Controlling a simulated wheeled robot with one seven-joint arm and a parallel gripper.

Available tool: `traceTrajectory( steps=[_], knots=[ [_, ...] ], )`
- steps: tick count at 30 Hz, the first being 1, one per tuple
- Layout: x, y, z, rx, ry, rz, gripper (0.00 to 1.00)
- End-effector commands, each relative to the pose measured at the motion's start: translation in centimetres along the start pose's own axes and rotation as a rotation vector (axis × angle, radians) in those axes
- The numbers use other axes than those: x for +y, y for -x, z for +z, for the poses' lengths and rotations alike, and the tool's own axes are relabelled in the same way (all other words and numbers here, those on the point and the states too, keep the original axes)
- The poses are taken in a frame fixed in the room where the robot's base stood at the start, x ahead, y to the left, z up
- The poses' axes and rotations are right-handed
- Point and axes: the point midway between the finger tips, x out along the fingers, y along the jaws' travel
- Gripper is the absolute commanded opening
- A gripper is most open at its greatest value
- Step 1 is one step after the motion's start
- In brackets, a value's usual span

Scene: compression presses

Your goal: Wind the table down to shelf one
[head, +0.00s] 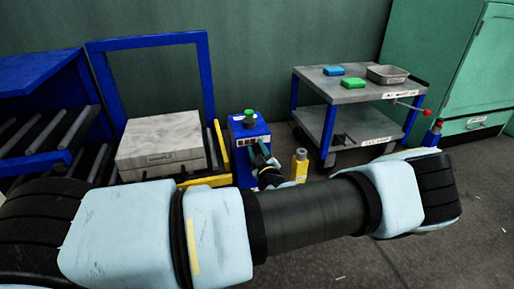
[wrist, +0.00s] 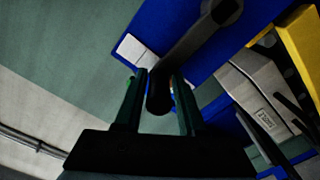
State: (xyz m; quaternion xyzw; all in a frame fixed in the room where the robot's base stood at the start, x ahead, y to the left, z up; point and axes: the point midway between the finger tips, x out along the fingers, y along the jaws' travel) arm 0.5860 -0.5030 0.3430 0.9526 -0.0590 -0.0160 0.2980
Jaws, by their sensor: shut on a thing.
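A blue crank box (head: 249,135) with a green knob on top stands in the middle of the head view. My gripper (head: 266,162) is at its front. In the wrist view my gripper (wrist: 160,92) is shut on the grey crank handle (wrist: 187,52), whose end lies between the two dark green fingers. The handle's arm runs up right to a pivot on the blue box. A grey block (head: 160,142) with a label rests beside the box; yellow frame parts (head: 207,181) show at its right and front. The table surface under the block is mostly hidden.
A blue rack (head: 38,75) with roller shelves stands at the left, beside a blue upright frame (head: 150,42). A grey trolley (head: 345,92) with two shelves stands right, carrying blue and green pieces and a metal tray. A yellow post (head: 299,166) stands near my arm.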

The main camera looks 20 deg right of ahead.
Motion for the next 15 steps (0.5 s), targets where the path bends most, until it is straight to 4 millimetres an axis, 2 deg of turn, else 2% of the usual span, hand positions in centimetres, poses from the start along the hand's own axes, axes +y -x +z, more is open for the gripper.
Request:
traceTrajectory(
  steps=[1,9,10,14,15],
  knots=[
    [-0.46,-0.02,0.28,-0.006,0.000,-0.010,0.00],
    [-0.53,-0.03,0.37,-0.008,-0.002,-0.011,0.00],
    [-0.53,-0.03,0.38,-0.008,-0.002,-0.011,0.42],
    [-0.44,-0.02,0.32,-0.006,-0.002,-0.009,0.57],
    [-0.40,-0.02,0.30,-0.006,-0.002,-0.008,0.57]
  ],
)
